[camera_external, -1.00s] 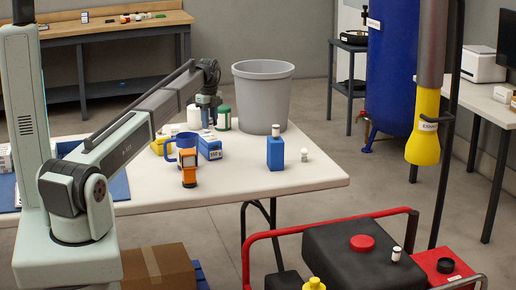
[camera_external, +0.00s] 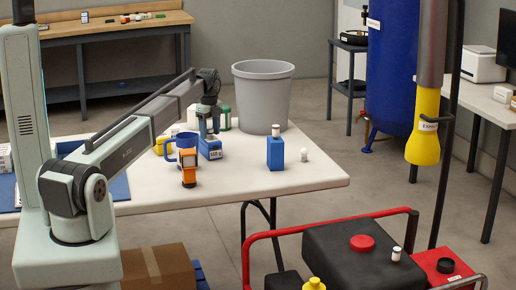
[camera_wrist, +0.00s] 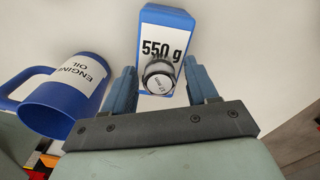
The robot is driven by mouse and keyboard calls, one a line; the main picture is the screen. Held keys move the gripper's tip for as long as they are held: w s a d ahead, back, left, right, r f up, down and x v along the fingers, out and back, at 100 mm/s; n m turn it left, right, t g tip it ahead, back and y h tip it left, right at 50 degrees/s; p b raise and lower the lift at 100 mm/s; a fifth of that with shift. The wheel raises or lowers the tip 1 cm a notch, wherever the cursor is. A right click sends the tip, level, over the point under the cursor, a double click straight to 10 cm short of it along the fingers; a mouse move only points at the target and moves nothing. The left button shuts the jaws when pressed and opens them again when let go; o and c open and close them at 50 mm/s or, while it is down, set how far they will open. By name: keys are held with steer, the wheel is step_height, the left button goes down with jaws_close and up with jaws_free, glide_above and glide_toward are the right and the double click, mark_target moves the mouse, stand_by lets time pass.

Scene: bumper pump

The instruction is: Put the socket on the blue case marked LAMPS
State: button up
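A dark round piece with a white marked top (camera_wrist: 160,84), apparently the socket, shows between my fingers in the wrist view, in front of or on a blue box marked 550 g (camera_wrist: 165,45). I cannot tell whether it rests on that box. My gripper (camera_wrist: 160,66) is open, with a gap on both sides of the piece. In the external view my gripper (camera_external: 209,132) is low, just above a blue box (camera_external: 210,149) beside the mug. A taller blue case (camera_external: 275,155) stands to the right with a small white-topped piece on it. I cannot read LAMPS on any case.
A blue mug marked ENGINE OIL (camera_wrist: 68,92) is left of the box. An orange-and-black item (camera_external: 188,175) stands in front of the mug. A grey bin (camera_external: 262,95) stands behind. A small white piece (camera_external: 304,155) lies on the right. The table's front right is clear.

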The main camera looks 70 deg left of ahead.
mark_target(210, 128)
step_height(210, 128, up, 12)
steer(key=shift+r, duration=0.15)
stand_by(0.7)
